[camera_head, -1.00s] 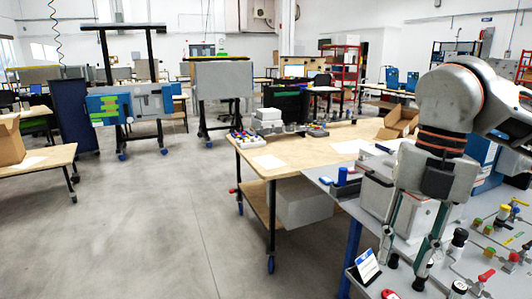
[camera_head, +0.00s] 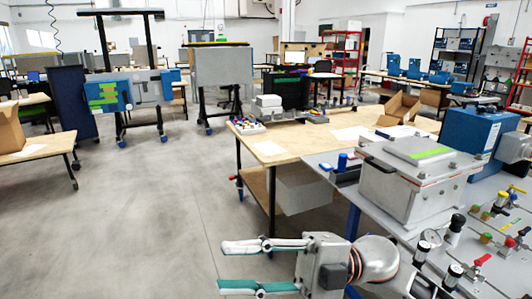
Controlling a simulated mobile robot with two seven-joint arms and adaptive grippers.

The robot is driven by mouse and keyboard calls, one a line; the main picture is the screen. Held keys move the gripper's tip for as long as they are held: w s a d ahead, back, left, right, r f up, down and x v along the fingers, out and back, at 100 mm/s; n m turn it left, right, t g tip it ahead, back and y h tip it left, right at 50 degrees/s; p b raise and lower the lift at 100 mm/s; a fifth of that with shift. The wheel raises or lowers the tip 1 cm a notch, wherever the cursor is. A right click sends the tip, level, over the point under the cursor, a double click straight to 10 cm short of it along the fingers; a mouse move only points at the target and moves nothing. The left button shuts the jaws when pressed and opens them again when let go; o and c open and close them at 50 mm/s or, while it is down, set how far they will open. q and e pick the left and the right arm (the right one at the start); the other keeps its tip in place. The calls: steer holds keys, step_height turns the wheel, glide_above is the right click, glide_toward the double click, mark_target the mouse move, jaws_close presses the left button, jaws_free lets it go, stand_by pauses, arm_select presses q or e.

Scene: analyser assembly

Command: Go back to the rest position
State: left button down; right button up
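My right gripper (camera_head: 224,265) is in the lower middle of the head view, with its arm coming in from the lower right. Its two green-and-grey fingers point left and are spread apart, with nothing between them. It is over the floor, in front of the grey bench. My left gripper is not in view.
The grey bench (camera_head: 318,162) on the right holds a grey metal box (camera_head: 410,185), a blue unit (camera_head: 468,135), and several gauges and valves. A wooden table (camera_head: 285,150) with small parts and a cardboard box (camera_head: 402,106) stands behind. The floor (camera_head: 150,215) at left is clear.

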steer(key=w+d+f+m+t+y, duration=0.1)
steer(key=w+d+f+m+t, duration=0.15)
steer(key=w+m+t, duration=0.4)
steer(key=w+d+f+m+t, duration=0.2)
steer(key=w+f+m+t, duration=0.15)
steer(key=m+t, duration=0.55)
steer(key=w+d+f+m+t+h, duration=0.1)
steer(key=d+f+m+t+h, duration=0.35)
steer(key=f, duration=0.25)
steer(key=w+d+f+m+t+h, duration=0.1)
steer(key=d+f+m+t+h, duration=0.3)
steer(key=f, duration=0.3)
steer(key=s+d+f+m+g+h, duration=0.2)
steer(key=s+f, duration=0.3)
steer(key=f, duration=0.4)
steer(key=s+d+f+m+g+h, duration=0.2)
steer(key=s+d+f+g+h, duration=0.1)
steer(key=f, duration=0.7)
steer(key=s+d+f+m+g+h, duration=0.2)
steer(key=s+d+f+h, duration=0.3)
steer(key=s+f, duration=0.3)
steer(key=shift+d+f+g, duration=0.45)
steer(key=shift+f+g, duration=0.05)
steer(key=shift+f, duration=0.25)
